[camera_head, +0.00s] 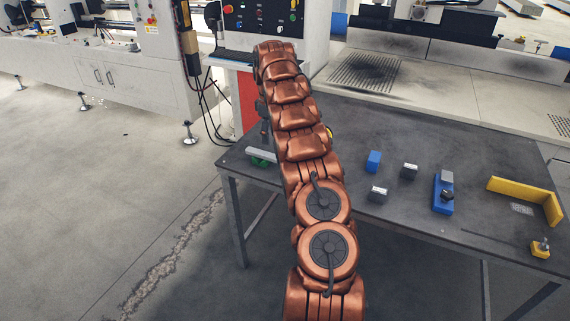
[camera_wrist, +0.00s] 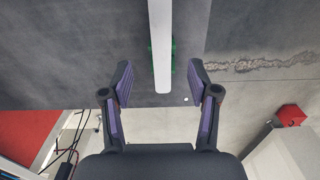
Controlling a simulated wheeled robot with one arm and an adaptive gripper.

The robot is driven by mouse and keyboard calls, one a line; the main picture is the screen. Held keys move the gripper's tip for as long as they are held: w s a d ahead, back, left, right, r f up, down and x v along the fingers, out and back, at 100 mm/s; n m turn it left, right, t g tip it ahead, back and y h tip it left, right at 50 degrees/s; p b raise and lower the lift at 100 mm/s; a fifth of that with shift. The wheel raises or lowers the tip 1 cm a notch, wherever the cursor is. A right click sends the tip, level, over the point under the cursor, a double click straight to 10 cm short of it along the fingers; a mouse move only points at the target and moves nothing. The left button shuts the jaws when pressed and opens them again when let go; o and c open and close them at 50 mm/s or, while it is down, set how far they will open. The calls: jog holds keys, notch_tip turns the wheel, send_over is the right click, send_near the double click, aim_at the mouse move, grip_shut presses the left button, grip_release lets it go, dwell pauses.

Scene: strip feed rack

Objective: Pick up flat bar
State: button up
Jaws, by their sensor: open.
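The flat bar (camera_wrist: 160,45) is a pale grey strip in the wrist view, running from the top edge down to an end between my fingers. A green support (camera_wrist: 173,62) shows under it. In the head view, the bar (camera_head: 261,155) lies at the table's left end, partly hidden by my arm, with the green support (camera_head: 262,162) below. My gripper (camera_wrist: 159,66) is open, with one finger on each side of the bar and a gap on both sides. I cannot tell its height over the bar. In the head view my arm mostly hides the gripper.
The dark table (camera_head: 330,200) also carries a blue block (camera_head: 374,161), small grey-topped blocks (camera_head: 409,171), a blue fixture (camera_head: 442,195) and a yellow angled guide (camera_head: 520,193) to the right. A machine with a control panel (camera_head: 262,18) stands behind the table. Floor is open at left.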

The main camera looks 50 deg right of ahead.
aim_at(272, 156)
jog(key=shift+s+f+p, duration=0.15)
jog(key=shift+f+p, duration=0.15)
jog(key=shift+f, duration=1.7)
jog(key=shift+s+f+p, duration=0.1)
jog(key=shift+f+p, duration=0.15)
jog(key=shift+f, duration=1.75)
grip_shut()
